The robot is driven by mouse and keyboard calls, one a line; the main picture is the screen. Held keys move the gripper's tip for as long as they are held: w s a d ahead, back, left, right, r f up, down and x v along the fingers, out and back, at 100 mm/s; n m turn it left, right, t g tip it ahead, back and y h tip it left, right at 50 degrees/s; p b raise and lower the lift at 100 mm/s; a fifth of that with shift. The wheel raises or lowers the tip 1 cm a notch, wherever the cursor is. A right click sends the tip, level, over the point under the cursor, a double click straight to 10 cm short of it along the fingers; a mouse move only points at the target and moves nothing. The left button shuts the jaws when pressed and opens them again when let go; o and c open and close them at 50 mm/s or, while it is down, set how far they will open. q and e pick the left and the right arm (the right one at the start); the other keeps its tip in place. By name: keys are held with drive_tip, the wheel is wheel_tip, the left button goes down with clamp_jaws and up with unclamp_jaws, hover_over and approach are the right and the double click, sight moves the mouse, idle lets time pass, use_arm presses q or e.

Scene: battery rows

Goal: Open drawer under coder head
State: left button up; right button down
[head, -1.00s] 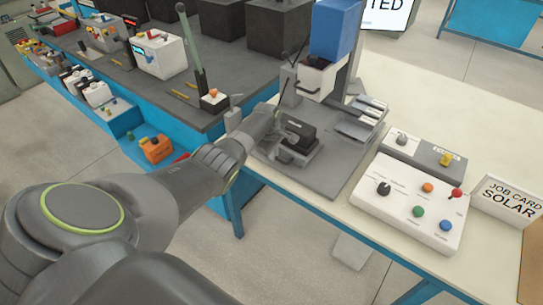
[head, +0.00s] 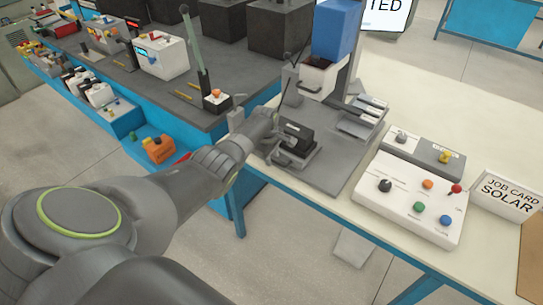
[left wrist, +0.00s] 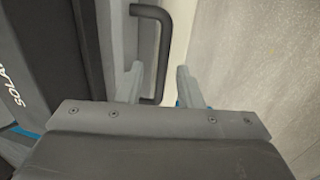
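The coder head appears to be the blue-topped white unit (head: 337,30) on the bench. Below it, a low grey drawer-like tray (head: 303,161) carries a black block (head: 298,133). In the left wrist view, a black block (left wrist: 45,55) with partly readable "SOLA" lettering lies at the left. A dark bent handle (left wrist: 164,45) sticks out beside it. My left gripper (left wrist: 160,88) is open, with the handle's bar between its fingers; contact is unclear. In the head view, my left arm reaches the tray and hides part of it. My right gripper is not in view.
A white control box (head: 408,203) with coloured buttons and a grey switch box (head: 422,150) stand to the right. A job card reading "SOLAR" (head: 508,196) stands beyond them. The dark-topped bench (head: 185,92) at left holds several devices.

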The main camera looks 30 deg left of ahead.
use_arm(q)
drive_tip(key=shift+s+r+p, duration=0.1)
drive_tip(key=shift+r+p, duration=0.2)
drive_tip(key=shift+r, duration=0.2)
drive_tip(key=s+r, duration=0.3)
drive_tip(key=r, duration=1.3)
drive_tip(key=shift+a, duration=0.1)
